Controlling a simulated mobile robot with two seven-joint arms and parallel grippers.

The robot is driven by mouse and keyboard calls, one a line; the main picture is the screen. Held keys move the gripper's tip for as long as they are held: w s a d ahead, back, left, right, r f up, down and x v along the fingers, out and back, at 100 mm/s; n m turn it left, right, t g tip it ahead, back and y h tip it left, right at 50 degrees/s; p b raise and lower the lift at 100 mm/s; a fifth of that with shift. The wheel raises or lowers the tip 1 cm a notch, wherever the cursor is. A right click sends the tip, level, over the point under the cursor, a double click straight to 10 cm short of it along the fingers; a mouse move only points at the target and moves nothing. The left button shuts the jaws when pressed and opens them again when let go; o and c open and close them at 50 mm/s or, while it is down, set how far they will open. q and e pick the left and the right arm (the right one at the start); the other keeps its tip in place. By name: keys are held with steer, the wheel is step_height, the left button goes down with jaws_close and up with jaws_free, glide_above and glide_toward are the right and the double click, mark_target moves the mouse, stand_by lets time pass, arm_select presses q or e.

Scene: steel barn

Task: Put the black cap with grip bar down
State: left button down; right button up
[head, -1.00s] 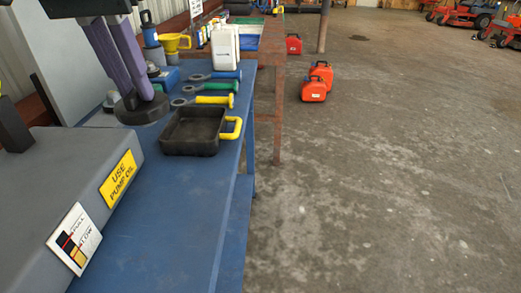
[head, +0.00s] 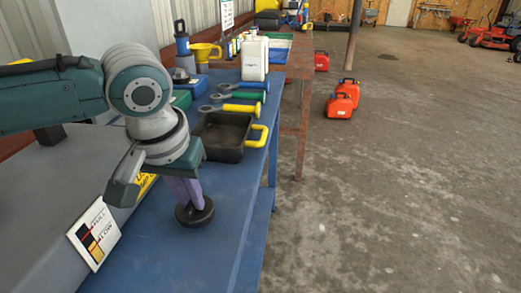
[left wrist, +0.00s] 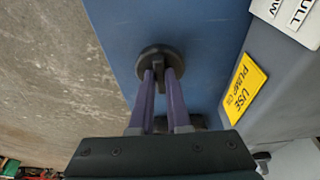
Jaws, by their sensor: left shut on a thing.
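The black cap with grip bar (head: 194,216) is a round dark disc over the near part of the blue bench (head: 160,262), in front of the black tray. My left gripper (head: 192,199) points down with its purple fingers shut on the cap's grip bar. In the left wrist view the cap (left wrist: 149,53) shows between the fingertips (left wrist: 161,73), with blue bench beyond it. The cap looks level and low over the bench; I cannot tell whether it touches. My right gripper is not in view.
The black tray (head: 200,143) with a yellow handle stands just beyond the cap. Wrenches with coloured handles (head: 238,109), a white jug (head: 254,60) and a yellow funnel (head: 205,52) stand farther back. A grey box with a yellow label (left wrist: 246,86) is beside the cap. The near bench is clear.

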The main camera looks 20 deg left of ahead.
arm_select(q)
steer(key=shift+f, duration=0.25)
steer(key=shift+f, duration=0.15)
steer(key=c, duration=0.9)
jaws_free()
